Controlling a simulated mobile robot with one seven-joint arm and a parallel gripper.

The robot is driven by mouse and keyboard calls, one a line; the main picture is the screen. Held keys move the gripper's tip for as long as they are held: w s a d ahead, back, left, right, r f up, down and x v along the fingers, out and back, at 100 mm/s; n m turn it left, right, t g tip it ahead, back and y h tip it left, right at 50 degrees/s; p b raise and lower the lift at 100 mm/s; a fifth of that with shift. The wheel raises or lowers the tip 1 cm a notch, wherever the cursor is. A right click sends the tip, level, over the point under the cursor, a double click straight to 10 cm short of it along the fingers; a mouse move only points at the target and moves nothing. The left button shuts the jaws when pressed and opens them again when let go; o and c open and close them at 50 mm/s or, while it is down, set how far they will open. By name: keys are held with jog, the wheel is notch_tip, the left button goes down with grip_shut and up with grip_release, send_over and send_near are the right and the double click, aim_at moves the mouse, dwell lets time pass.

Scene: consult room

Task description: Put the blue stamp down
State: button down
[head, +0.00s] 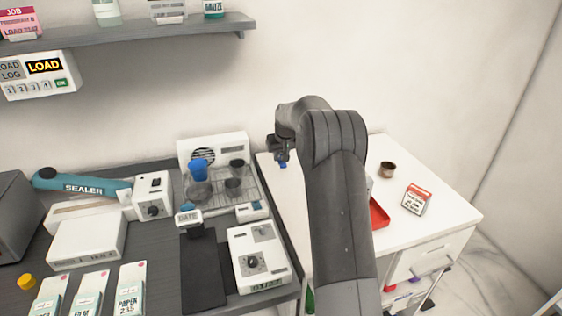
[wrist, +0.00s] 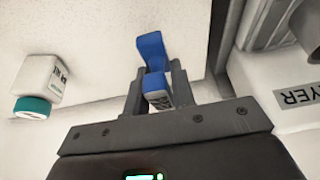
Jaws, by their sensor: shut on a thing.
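My gripper (head: 281,152) is above the far left part of the white cabinet top, near its edge beside the dark counter. It is shut on the blue stamp (head: 283,164), which shows as a small blue piece under the fingers. In the wrist view the fingers (wrist: 157,85) close on both sides of the stamp (wrist: 151,50). Its blue body sticks out past the fingertips, and a dark, lettered patch shows between them. I cannot tell from these views whether the stamp touches the surface. My arm hides part of the white top.
The white top (head: 400,235) holds a brown cup (head: 388,169), a red and white box (head: 416,199) and a red tray (head: 379,214), partly hidden. To the left, the dark counter (head: 170,285) carries a dryer-like machine (head: 215,148) and a dial box (head: 258,258).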

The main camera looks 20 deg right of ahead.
jog(key=shift+f, duration=1.25)
jog(key=shift+f, duration=0.15)
jog(key=c, duration=1.2)
grip_release()
